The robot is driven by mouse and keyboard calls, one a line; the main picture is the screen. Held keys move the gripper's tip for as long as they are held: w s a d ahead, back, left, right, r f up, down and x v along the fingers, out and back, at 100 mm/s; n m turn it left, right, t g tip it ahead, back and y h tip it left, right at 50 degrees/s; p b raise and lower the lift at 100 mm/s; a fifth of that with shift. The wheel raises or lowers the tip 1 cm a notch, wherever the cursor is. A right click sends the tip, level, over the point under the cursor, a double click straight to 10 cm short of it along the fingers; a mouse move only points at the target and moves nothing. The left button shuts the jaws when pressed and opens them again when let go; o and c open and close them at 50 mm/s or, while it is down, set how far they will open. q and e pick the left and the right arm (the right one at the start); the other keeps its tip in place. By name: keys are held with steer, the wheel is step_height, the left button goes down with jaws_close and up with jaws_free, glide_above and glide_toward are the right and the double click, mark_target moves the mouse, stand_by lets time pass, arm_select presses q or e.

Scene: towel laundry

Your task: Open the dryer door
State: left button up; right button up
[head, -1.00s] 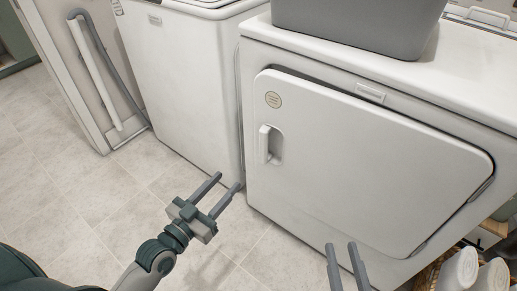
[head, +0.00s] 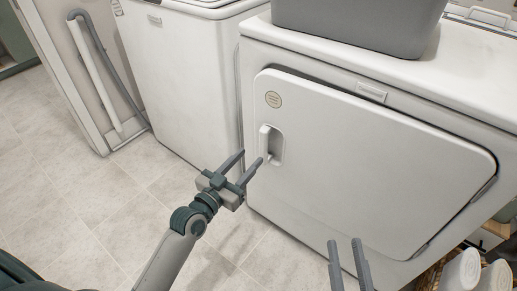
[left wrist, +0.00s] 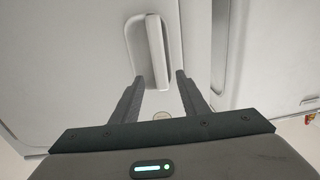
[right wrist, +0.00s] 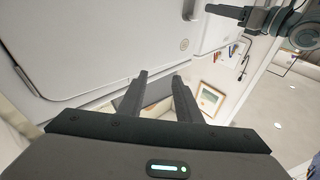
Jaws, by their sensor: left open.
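The dryer door (head: 370,160) is a white panel on the front of the dryer (head: 470,75), and it looks closed. Its white handle (head: 266,142) sits in a recess near the door's left edge. My left gripper (head: 250,162) is open just in front of and slightly below the handle. In the left wrist view the handle (left wrist: 157,50) stands ahead, between the lines of the two open fingers, apart from them. My right gripper (head: 348,252) is low in front of the door's bottom edge; its fingers are apart with nothing between them, also in the right wrist view (right wrist: 161,88).
A grey bin (head: 355,28) stands on top of the dryer. A white washer (head: 190,85) stands to the left across a narrow gap. A basket with white rolled towels (head: 462,270) sits at the lower right. The tiled floor (head: 90,200) at left is clear.

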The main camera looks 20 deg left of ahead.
mark_target(262, 144)
arm_select(q)
steer(key=x, duration=0.6)
steer(key=shift+w+b, duration=0.2)
steer(key=shift+b, duration=0.15)
arm_select(e)
steer(key=r, duration=0.1)
steer(key=s+r+t, duration=0.1)
steer(key=r, duration=0.1)
steer(key=shift+s+t+y, duration=0.25)
steer(key=shift+t+y, duration=0.05)
steer(key=shift+t, duration=0.1)
arm_select(q)
jaws_close()
